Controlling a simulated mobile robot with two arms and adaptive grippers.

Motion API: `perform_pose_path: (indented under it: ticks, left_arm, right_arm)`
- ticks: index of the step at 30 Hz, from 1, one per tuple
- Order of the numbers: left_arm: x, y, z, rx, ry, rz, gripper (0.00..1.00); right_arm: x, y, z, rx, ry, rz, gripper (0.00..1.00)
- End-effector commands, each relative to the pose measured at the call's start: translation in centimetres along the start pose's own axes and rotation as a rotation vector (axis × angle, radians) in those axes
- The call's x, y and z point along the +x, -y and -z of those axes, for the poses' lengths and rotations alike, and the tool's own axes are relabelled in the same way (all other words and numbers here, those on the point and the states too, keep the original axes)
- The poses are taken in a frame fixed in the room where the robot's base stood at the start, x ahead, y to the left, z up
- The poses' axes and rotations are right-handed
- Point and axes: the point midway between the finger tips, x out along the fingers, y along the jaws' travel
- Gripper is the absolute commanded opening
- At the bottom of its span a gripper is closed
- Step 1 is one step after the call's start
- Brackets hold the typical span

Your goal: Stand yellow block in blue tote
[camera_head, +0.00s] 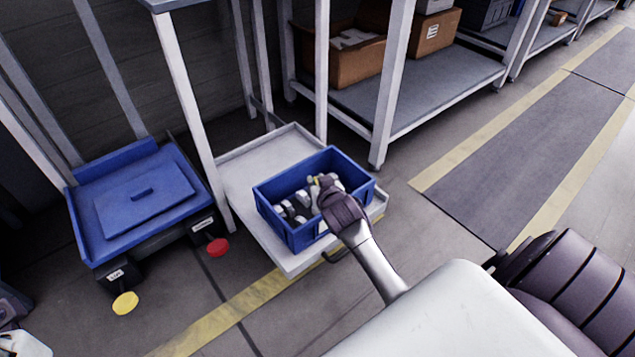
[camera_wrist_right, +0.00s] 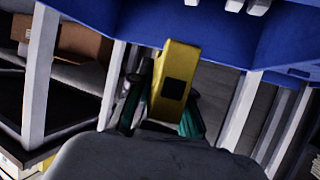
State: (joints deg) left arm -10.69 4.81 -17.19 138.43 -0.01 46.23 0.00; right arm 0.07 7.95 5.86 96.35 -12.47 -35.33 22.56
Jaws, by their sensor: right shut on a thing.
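The blue tote (camera_head: 300,235) stands on a pale low shelf in the head view, with several grey and white items inside. Its blue wall also fills the top of the wrist view (camera_wrist_right: 225,38). My right gripper (camera_head: 322,184) is over the tote's right part in the head view. In the right wrist view the gripper (camera_wrist_right: 164,98) is shut on the yellow block (camera_wrist_right: 180,58), which has a dark square on its face. The block points away from the palm. In the head view the hand mostly hides it. My left gripper cannot be made out.
The pale shelf (camera_head: 238,172) has upright posts near the tote. A rack with cardboard boxes (camera_head: 355,62) is behind. The floor aisle at right is clear.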

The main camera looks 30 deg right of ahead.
Motion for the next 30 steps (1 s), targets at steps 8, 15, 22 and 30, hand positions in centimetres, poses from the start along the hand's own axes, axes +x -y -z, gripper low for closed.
perform_pose_path:
  ticks: [8,15,22,30]
  left_arm:
    - [0.01,-0.02,-0.01,0.000,-0.005,-0.002,0.39]
    - [0.07,-0.03,-0.02,0.000,-0.006,-0.003,0.39]
    - [0.08,-0.03,-0.02,0.000,-0.006,-0.003,0.39]
    - [0.27,-0.02,0.01,0.000,-0.007,-0.002,0.39]
  right_arm:
    - [0.39,-0.03,-0.87,0.001,0.002,-0.001,0.00]
    - [0.49,-0.02,-1.05,0.000,0.001,0.000,0.27]
    - [0.48,-0.02,-1.05,0.000,0.001,0.000,0.44]
    - [0.17,-0.02,-0.35,-0.001,0.000,0.000,0.44]
